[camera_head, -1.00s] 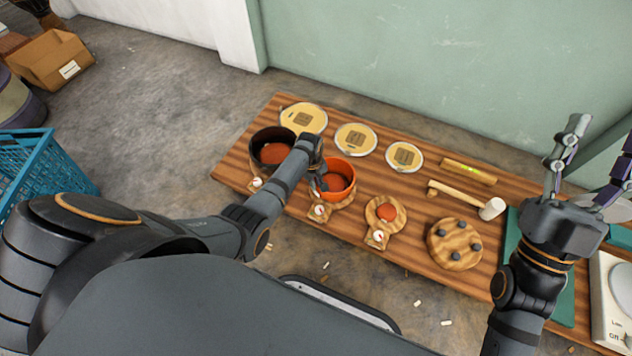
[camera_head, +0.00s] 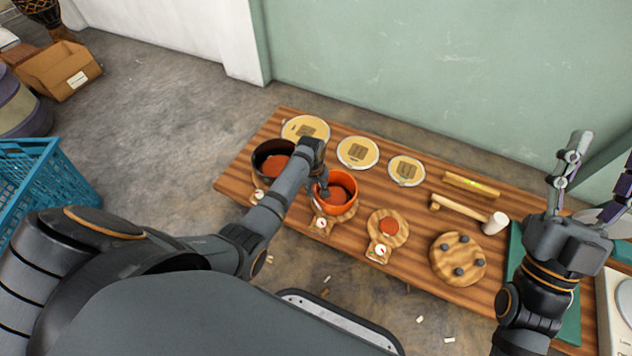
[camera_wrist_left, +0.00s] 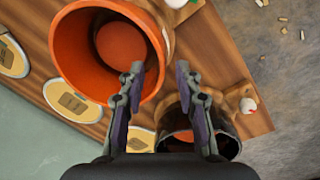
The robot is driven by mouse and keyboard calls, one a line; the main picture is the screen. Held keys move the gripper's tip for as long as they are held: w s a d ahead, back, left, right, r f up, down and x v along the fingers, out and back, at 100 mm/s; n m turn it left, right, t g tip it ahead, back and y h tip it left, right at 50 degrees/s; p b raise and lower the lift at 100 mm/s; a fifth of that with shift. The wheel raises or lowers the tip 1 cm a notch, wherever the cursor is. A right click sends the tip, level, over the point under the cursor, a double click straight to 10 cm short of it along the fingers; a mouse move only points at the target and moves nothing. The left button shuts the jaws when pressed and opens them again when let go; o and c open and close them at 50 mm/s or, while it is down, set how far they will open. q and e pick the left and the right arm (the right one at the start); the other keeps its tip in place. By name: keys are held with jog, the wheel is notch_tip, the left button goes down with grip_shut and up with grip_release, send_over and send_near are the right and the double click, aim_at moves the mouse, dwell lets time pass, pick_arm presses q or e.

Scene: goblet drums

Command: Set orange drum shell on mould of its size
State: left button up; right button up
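The orange drum shell (camera_head: 349,178) stands upright on the middle wooden mould (camera_head: 342,215), whose orange centre shows through its open top. In the left wrist view the shell (camera_wrist_left: 75,45) fills the upper left. My left gripper (camera_head: 322,188) is at its left rim; the fingers (camera_wrist_left: 159,72) are apart, with the rim between them and no visible grip. A dark shell (camera_head: 258,160) stands on the left mould. A smaller mould (camera_head: 402,232) with an orange centre is bare at the right. My right gripper (camera_head: 597,175) is raised, open and empty, over the bench's right end.
Three round skins (camera_head: 357,153) lie along the bench's back edge. A level (camera_head: 471,185), a mallet (camera_head: 494,223) and a round board with dark pegs (camera_head: 440,266) lie to the right. A green mat (camera_head: 570,325) is under my right arm. A blue crate (camera_head: 25,185) stands at left.

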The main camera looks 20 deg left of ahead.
pick_arm(q)
notch_tip(320, 180, up, 8)
jog(key=shift+s+a, duration=0.25)
jog(key=shift+f, duration=0.1)
dwell(0.4)
